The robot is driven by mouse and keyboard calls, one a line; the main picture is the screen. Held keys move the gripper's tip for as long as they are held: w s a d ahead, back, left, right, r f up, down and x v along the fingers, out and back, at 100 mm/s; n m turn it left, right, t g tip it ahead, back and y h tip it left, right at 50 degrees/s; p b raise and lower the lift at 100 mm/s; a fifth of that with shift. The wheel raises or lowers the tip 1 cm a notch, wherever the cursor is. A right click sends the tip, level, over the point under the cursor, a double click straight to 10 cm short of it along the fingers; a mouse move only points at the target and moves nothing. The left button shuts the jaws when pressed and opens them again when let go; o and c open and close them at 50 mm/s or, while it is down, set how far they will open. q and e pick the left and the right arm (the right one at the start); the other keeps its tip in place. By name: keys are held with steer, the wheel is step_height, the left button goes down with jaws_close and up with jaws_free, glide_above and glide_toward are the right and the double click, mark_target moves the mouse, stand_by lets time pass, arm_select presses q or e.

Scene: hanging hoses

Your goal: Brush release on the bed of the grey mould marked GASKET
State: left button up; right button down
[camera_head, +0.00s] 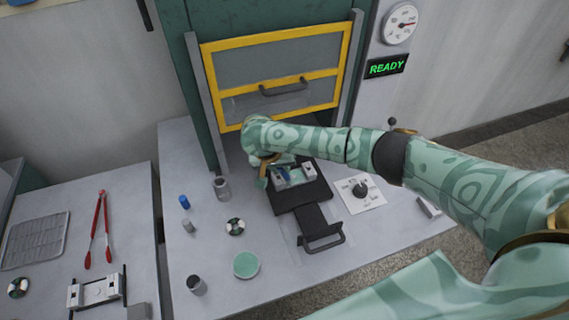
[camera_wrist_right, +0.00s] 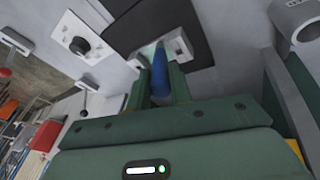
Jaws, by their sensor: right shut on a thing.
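A small mould (camera_head: 308,171) with light grey end blocks and a pale bed lies on a black plate under the press; no GASKET marking is legible. My right gripper (camera_head: 269,172) is over its left side. In the right wrist view, the right gripper (camera_wrist_right: 161,88) is shut on a blue rod-like tool (camera_wrist_right: 160,72), likely the brush. Its far end points at the pale bed (camera_wrist_right: 149,52); I cannot tell whether it touches. My left gripper is out of view.
The press's yellow-framed guard (camera_head: 275,68) is raised behind the black plate (camera_head: 318,193), which has a front handle (camera_head: 322,240). A metal canister (camera_head: 221,188), blue-topped item (camera_head: 184,202), ringed disc (camera_head: 235,227) and green disc (camera_head: 246,265) stand left. Red tongs (camera_head: 98,230) lie farther left.

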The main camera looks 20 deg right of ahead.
steer(key=shift+d, duration=0.2)
steer(key=shift+d+p, duration=0.5)
steer(key=shift+p, duration=0.05)
steer(key=shift+d, duration=0.45)
steer(key=shift+s+d+p, duration=0.1)
steer(key=shift+d+p, duration=0.65)
steer(key=shift+d, duration=0.1)
steer(key=shift+a, duration=0.15)
